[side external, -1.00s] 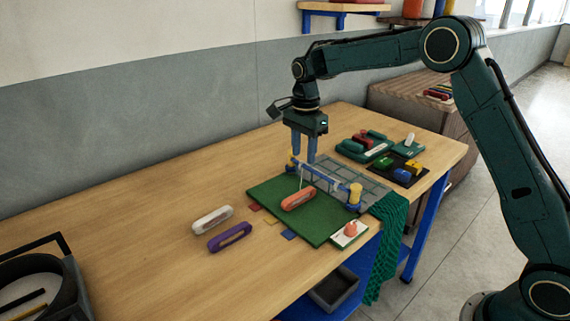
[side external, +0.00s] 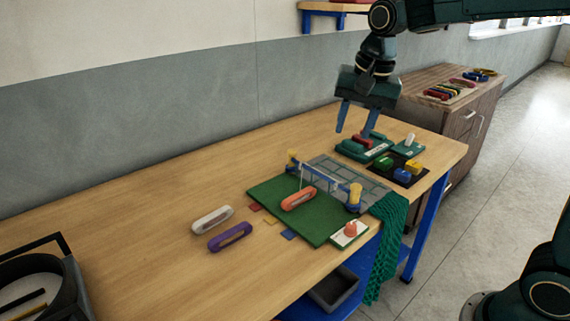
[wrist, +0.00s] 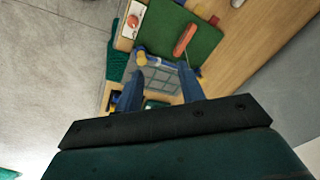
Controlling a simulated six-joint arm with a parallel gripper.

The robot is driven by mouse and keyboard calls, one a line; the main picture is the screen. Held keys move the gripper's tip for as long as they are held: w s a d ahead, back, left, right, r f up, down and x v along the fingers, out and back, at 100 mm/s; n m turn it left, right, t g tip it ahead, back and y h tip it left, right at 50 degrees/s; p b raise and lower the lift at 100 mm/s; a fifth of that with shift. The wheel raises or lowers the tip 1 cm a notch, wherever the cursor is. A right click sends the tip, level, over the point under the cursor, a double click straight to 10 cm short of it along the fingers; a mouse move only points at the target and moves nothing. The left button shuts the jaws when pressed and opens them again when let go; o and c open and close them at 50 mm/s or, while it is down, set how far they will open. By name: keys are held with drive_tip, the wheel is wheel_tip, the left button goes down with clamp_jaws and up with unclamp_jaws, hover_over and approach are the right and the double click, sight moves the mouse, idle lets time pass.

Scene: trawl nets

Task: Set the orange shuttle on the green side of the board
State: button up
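The orange shuttle (side external: 298,198) lies flat on the green side of the board (side external: 290,225), close to the blue bar with yellow ends (side external: 322,180) that divides the green from the grey gridded side (side external: 345,178). A thin light thread rises from near it to the bar. The shuttle also shows in the wrist view (wrist: 185,40), on the green side (wrist: 200,28). My gripper (side external: 354,132) is open and empty, raised above the table behind the board and well apart from the shuttle. In the wrist view its two fingers (wrist: 190,82) stand spread with nothing between them.
A white shuttle (side external: 212,219) and a purple shuttle (side external: 230,237) lie left of the board. Green trays (side external: 362,152) and a dark tray with coloured blocks (side external: 400,177) stand at the right. A green net (side external: 388,240) hangs over the front edge.

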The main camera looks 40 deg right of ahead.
drive_tip(key=s+f+n+t, duration=0.2)
drive_tip(key=s+n, duration=0.8)
drive_tip(key=s, duration=1.1)
drive_tip(key=shift+s+a+t, duration=0.25)
drive_tip(key=shift+a+t, duration=0.15)
drive_tip(key=shift+t, duration=0.2)
